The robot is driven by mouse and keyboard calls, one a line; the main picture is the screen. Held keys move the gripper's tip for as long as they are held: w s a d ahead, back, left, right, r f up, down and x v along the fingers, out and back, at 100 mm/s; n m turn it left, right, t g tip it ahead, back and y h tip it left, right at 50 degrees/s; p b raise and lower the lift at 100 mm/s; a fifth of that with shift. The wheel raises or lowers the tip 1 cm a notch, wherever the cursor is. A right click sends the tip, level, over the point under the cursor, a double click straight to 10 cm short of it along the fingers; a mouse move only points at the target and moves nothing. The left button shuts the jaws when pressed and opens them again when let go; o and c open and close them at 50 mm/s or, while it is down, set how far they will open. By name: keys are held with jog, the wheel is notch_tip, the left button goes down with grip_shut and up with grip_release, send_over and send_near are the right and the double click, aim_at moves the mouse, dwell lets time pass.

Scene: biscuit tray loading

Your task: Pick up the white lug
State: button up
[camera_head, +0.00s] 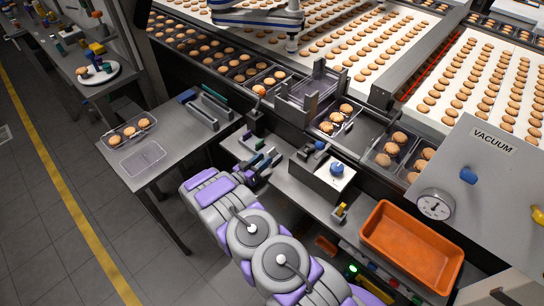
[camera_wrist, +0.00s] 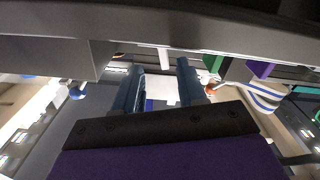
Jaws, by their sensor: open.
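A small white lug (camera_wrist: 164,57) shows in the wrist view below a grey edge, between purple and green lugs to its right and a grey block to its left. My gripper (camera_wrist: 160,85) is open, with its two dark teal fingers apart. The lug shows in line with the gap between the fingertips; I cannot tell how far beyond them it is, and no contact is visible. In the head view my gripper (camera_head: 265,170) is low at the edge of the steel bench, beside a group of small coloured pieces. The white lug cannot be made out clearly there.
A green lug (camera_wrist: 228,66) and a purple lug (camera_wrist: 261,70) are close on the right in the wrist view. On the bench are a box with a blue knob (camera_head: 337,169) and an orange tray (camera_head: 374,225). A side table (camera_head: 180,145) holds a biscuit tray. Conveyors run behind.

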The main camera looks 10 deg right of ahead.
aim_at(270, 151)
jog(key=shift+w+a+b+x, duration=0.15)
jog(key=shift+b+x, duration=0.25)
jog(key=shift+x, duration=0.75)
jog(key=shift+w+a+b+x, duration=0.15)
jog(key=shift+b+x, duration=0.25)
jog(key=shift+x, duration=0.8)
jog(key=shift+w+d, duration=0.3)
jog(key=shift+d, duration=0.2)
jog(key=shift+a, duration=0.1)
grip_shut()
